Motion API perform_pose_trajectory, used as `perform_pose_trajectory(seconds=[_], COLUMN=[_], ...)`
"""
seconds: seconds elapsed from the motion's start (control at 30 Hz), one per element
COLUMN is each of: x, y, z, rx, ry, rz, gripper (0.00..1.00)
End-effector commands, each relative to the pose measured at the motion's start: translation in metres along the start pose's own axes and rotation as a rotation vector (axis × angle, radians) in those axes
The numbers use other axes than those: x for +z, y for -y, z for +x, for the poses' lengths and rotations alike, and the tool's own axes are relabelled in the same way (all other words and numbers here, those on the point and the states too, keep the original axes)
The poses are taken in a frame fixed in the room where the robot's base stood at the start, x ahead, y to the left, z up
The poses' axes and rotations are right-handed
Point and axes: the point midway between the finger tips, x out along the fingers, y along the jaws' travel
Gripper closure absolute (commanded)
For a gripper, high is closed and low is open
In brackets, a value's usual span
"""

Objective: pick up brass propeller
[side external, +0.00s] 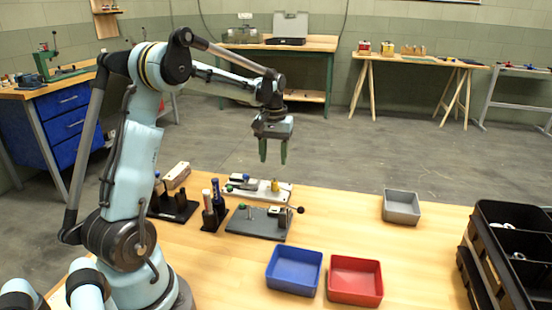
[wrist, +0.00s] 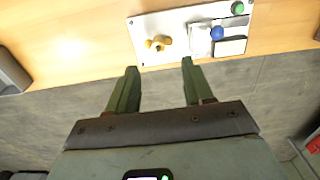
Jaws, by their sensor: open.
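The brass propeller (wrist: 158,43) looks like a small yellow lobed piece on a white plate (wrist: 180,22) in the wrist view. In the side view it is a small yellow shape (side external: 275,186) at the right part of the white plate (side external: 245,193), near the table's far edge. My gripper (side external: 273,158) hangs above and apart from it, fingers pointing down. In the wrist view my gripper (wrist: 159,66) is open and empty, with the propeller just beyond the fingertips, between their lines.
On the plate, a blue knob (wrist: 217,33) and green knob (wrist: 237,8) stand right of the propeller. A dark fixture plate (side external: 257,224), blue bin (side external: 294,270), red bin (side external: 354,280), grey bin (side external: 401,207) and black crate (side external: 500,265) share the table. The table right of the plate is clear.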

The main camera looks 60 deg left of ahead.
Motion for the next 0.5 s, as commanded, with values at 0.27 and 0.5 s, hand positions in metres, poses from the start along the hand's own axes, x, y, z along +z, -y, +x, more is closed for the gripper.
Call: perform_pose_trajectory(seconds=[0.27,0.5], x=[0.000,0.000], y=[-0.001,-0.003], z=[0.026,0.052], rx=[0.000,0.000], ry=[-0.001,-0.001], rz=[0.002,0.002], gripper=[0.48,0.48])
